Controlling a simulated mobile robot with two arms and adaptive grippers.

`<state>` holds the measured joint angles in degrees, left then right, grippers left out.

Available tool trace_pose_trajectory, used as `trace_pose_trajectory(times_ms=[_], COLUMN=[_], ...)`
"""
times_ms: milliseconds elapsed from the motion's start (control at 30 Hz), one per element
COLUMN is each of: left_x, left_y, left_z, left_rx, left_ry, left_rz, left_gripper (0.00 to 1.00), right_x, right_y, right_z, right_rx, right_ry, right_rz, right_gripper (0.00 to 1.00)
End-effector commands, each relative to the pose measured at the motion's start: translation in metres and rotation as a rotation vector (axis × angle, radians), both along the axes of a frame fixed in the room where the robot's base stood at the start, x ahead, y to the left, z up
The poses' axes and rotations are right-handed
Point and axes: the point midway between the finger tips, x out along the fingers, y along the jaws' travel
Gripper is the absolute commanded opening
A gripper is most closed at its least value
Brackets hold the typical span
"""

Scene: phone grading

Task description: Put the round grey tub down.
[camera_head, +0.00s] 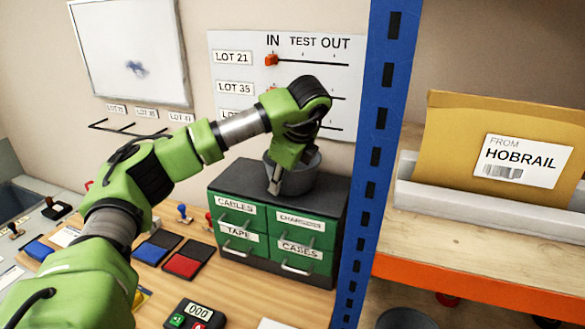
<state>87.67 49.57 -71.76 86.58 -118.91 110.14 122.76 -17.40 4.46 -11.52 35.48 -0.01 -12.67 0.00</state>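The round grey tub (303,181) is upright at the top of the green drawer cabinet (262,222). Its base looks at or just above the dark cabinet top (236,180); I cannot tell whether it touches. My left gripper (277,178) reaches down over the tub's left rim, with one finger against the outer wall. It looks shut on that wall; the finger inside is hidden. My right gripper is not in view.
A blue rack post (377,150) stands close to the right of the cabinet. The shelf beyond holds a yellow envelope (455,130) in a white tray (420,205). Red (187,260) and blue (156,247) pads lie on the desk, beside a counter device (195,315).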

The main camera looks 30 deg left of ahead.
Motion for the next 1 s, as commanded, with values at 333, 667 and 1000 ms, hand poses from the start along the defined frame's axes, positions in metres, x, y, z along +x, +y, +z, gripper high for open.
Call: trace_pose_trajectory(times_ms=[333,667,1000], left_x=[0.0015,0.0016,0.0026], left_y=[0.0034,0.0033,0.0028], left_z=[-0.0090,-0.0083,0.0005], left_rx=[-0.001,-0.001,0.000], left_ry=[-0.001,-0.002,-0.005], left_rz=[-0.001,-0.001,-0.002], left_gripper=[0.23,0.00,0.00], right_x=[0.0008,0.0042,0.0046], right_y=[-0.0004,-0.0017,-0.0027], right_z=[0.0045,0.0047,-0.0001], right_rx=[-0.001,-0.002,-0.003], right_ry=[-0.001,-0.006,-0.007], right_rz=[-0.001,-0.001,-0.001], right_gripper=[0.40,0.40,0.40])
